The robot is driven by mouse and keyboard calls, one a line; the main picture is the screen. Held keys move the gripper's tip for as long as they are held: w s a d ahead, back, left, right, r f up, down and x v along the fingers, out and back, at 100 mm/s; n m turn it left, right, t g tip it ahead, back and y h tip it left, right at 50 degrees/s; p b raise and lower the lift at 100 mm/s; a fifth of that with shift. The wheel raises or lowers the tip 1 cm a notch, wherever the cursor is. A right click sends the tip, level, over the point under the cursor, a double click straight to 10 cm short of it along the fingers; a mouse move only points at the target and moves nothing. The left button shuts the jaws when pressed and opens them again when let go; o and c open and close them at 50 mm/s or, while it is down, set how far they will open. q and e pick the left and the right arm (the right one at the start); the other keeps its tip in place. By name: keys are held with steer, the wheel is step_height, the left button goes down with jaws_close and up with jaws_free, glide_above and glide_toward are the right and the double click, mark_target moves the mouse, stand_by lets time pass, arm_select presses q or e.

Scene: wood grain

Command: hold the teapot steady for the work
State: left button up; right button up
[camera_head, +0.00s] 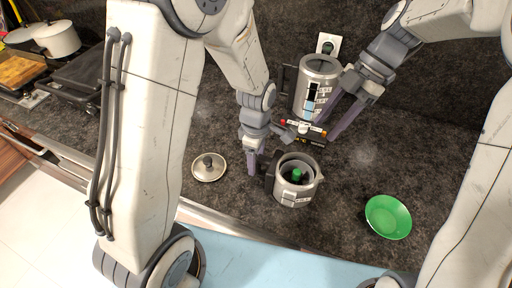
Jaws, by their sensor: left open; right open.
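The teapot (284,190) is a lidless metal pot standing upright on the dark counter, with a dark handle on its left and a spout on its right. A small green thing (296,175) shows inside it. Its likely lid (208,172), a pale disc with a dark knob, lies on the counter to the left. My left gripper (268,150) is open, just above and left of the handle; I cannot tell if it touches. My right gripper (326,124) is open behind the teapot, its fingers close to a small dark item with coloured ends (316,141).
A tall metal kettle (318,70) stands behind, close to my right gripper. A green dish (388,217) lies at the right. A stove with a white pot (58,40) is at the far left. The counter between teapot and dish is clear.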

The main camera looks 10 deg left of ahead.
arm_select(q)
steer(key=shift+f, duration=1.95)
jaws_close()
stand_by(0.7)
